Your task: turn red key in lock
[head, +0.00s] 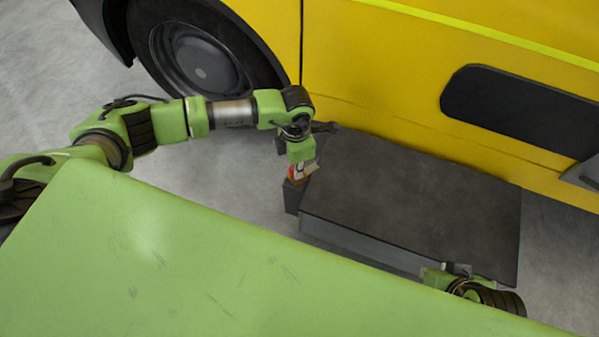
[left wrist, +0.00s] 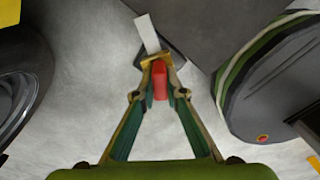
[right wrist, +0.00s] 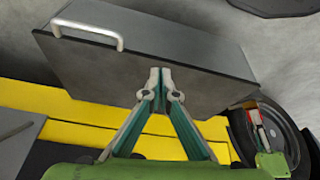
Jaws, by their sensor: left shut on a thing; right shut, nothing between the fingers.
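The red key (left wrist: 160,80) is between the fingers of my left gripper (left wrist: 160,68), which is shut on it. A brass-coloured piece (left wrist: 150,61) and a pale strip (left wrist: 147,33) lie just beyond the key; I cannot tell how far the key is in the lock. In the head view my left gripper (head: 298,168) points down over a dark post (head: 291,198), with the red key (head: 294,173) at its top. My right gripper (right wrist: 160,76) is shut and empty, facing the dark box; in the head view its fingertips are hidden.
A dark flat-topped box (head: 410,200) stands right of the post; its handle (right wrist: 88,34) shows in the right wrist view. A yellow vehicle (head: 390,80) with a black wheel (head: 200,60) is behind. My green body covers the foreground. Grey floor at left is clear.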

